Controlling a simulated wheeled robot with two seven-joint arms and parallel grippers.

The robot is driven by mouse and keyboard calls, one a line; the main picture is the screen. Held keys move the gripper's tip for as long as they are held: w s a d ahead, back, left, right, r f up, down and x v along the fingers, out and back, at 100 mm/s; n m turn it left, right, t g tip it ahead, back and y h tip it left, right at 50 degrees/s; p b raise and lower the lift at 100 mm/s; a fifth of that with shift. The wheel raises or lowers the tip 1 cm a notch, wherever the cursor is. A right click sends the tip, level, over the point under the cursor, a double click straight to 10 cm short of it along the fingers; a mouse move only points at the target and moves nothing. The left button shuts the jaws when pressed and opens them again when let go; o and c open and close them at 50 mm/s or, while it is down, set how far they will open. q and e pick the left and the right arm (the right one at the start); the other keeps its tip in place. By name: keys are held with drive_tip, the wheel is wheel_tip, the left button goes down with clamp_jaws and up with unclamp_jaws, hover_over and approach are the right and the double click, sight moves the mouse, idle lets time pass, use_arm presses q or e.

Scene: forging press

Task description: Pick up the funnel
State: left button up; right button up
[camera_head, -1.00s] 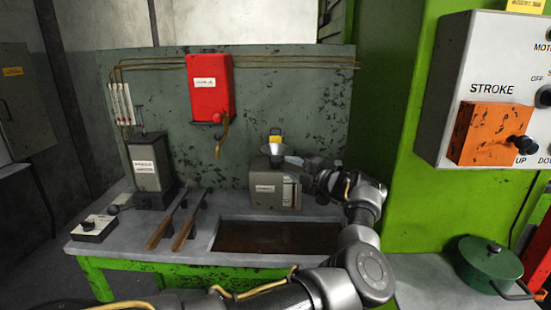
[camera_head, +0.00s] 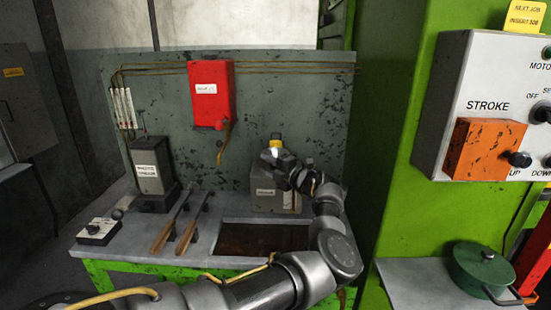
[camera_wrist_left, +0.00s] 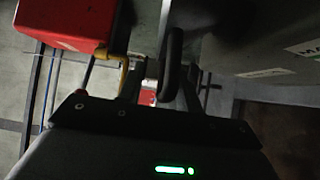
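The small pale funnel (camera_head: 273,152) sits at the top of a grey box (camera_head: 268,190) on the bench and is mostly covered by my left gripper (camera_head: 270,156). In the left wrist view, my left gripper (camera_wrist_left: 163,80) has its two fingers apart. A dark, narrow oval (camera_wrist_left: 172,65), which looks like the funnel's rim seen edge-on, stands between them, closer to the right finger. A gap shows on its left side. I cannot tell whether either finger touches it. My right gripper is in neither view.
A red box (camera_head: 210,92) hangs on the back panel. Two wooden-handled tools (camera_head: 175,228) lie left of a sunken tray (camera_head: 225,224). A labelled grey container (camera_head: 150,170) stands at the left. The green press and its control panel (camera_head: 435,125) are at the right, above a green pot (camera_head: 485,270).

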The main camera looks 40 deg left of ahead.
use_arm(q)
clamp_jaws()
idle(0.4)
wheel_tip(320, 180, up, 18)
drive_tip(key=p, duration=0.5)
drive_tip(key=shift+w+r, duration=0.1)
drive_tip(key=shift+r, duration=0.05)
drive_tip(key=shift+r+p, duration=0.6)
drive_tip(key=shift+r, duration=0.75)
